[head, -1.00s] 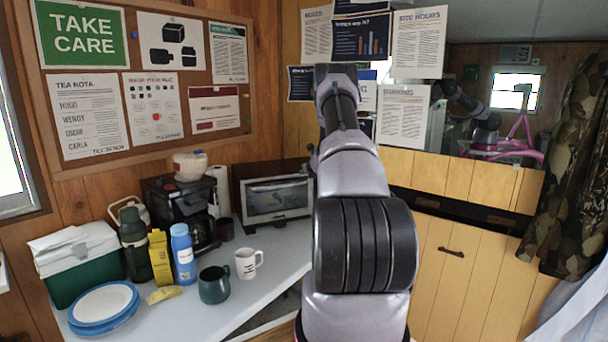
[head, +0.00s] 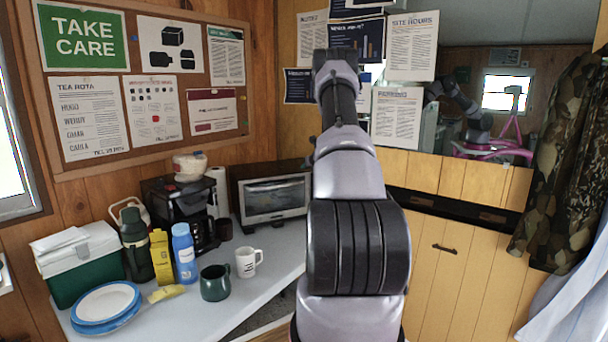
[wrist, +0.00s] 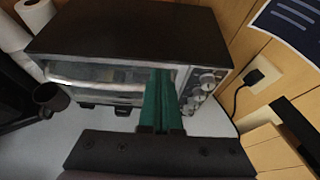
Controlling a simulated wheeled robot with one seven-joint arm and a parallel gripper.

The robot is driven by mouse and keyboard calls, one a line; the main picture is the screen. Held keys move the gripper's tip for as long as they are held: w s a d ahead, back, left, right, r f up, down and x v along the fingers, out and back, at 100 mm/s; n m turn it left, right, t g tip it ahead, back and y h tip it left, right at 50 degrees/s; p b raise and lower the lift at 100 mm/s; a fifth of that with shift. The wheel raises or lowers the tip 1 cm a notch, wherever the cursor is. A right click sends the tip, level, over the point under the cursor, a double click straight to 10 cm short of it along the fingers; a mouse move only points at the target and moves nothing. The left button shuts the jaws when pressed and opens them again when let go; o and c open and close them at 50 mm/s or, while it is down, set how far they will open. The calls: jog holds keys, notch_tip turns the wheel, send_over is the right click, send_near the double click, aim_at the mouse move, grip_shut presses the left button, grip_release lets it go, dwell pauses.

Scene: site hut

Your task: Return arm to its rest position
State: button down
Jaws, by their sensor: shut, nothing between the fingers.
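My arm (head: 348,170) rises in front of the head camera and reaches up and away over the right end of the counter. Its far end points at the back wall, and my gripper is hidden from the head view. In the wrist view my gripper (wrist: 161,100) shows as two green fingers pressed together, with nothing between them. The fingers stand in front of the toaster oven (wrist: 120,35), overlapping its door beside the knobs. I cannot tell the exact gap to it.
The counter (head: 185,312) holds a green mug (head: 215,284), a white mug (head: 248,263), blue-rimmed plates (head: 105,303), bottles, a coffee maker (head: 172,205) and a green cooler (head: 80,278). Yellow cabinets (head: 445,270) stand at the right.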

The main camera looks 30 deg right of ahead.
jog(key=shift+s+a+r, duration=0.1)
jog(key=shift+s+r, duration=0.15)
jog(key=shift+r, duration=0.65)
jog(key=shift+s+d+r, duration=0.1)
jog(key=shift+s+r, duration=0.1)
jog(key=shift+r, duration=0.65)
jog(key=shift+s+a+r, duration=0.1)
jog(key=shift+s+r, duration=0.15)
jog(key=shift+r, duration=0.65)
